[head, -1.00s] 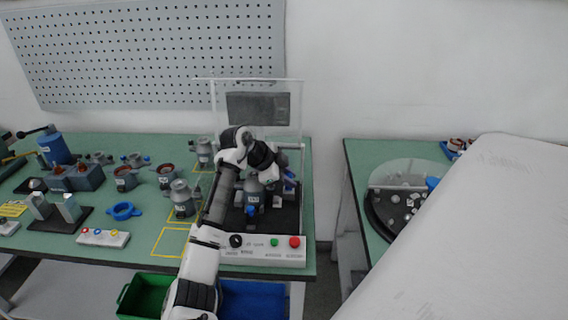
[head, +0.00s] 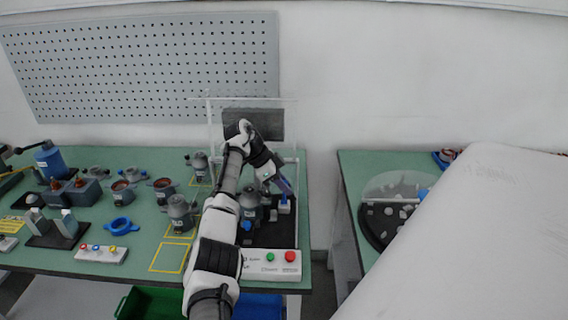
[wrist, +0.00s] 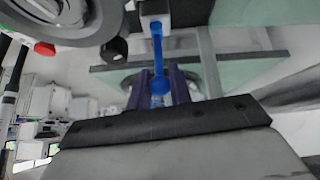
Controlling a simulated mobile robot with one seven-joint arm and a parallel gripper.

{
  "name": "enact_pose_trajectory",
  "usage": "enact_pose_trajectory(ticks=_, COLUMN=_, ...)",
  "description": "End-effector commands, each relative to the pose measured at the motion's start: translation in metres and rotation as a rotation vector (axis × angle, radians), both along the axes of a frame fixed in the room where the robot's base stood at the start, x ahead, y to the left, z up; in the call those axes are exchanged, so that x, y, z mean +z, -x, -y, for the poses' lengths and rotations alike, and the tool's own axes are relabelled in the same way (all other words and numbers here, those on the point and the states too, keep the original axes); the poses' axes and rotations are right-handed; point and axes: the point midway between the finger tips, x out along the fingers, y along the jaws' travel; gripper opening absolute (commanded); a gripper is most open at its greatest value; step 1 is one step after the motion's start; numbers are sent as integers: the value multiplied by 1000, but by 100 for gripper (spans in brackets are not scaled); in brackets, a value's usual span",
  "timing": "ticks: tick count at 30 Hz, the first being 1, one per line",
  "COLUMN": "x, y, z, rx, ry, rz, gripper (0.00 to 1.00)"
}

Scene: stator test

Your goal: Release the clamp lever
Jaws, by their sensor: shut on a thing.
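The clamp lever (wrist: 157,45) is a blue bar with a round end in the wrist view, rising from a pale block at the top. My gripper (wrist: 157,90) has its two purple fingers on either side of the lever's round end and is shut on it. In the head view my gripper (head: 287,192) points down at the pale clamp block (head: 284,208), on the right of the test station. The lever is mostly hidden there by the fingers. A grey stator housing (head: 250,208) stands on the station's dark bed, left of the gripper.
A clear guard (head: 297,130) stands raised behind the station. Its front panel (head: 262,268) carries a green and a red button. A second bench with a round tray (head: 372,226) stands right, across a gap.

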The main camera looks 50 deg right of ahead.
Motion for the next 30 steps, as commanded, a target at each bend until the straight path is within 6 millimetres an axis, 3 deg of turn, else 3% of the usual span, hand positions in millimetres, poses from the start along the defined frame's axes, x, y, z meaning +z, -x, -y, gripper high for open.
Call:
enact_pose_trajectory(ticks=12, x=0, y=-1, z=0, rx=2, ry=-3, rz=-1, gripper=0)
enact_pose_trajectory(ticks=13, x=0, y=-1, z=0, rx=2, ry=-3, rz=-1, gripper=22)
enact_pose_trajectory(ticks=18, x=0, y=-1, z=0, rx=2, ry=-3, rz=-1, gripper=42)
enact_pose_trajectory(ticks=30, x=7, y=1, z=0, rx=1, ry=-3, rz=-2, gripper=42)
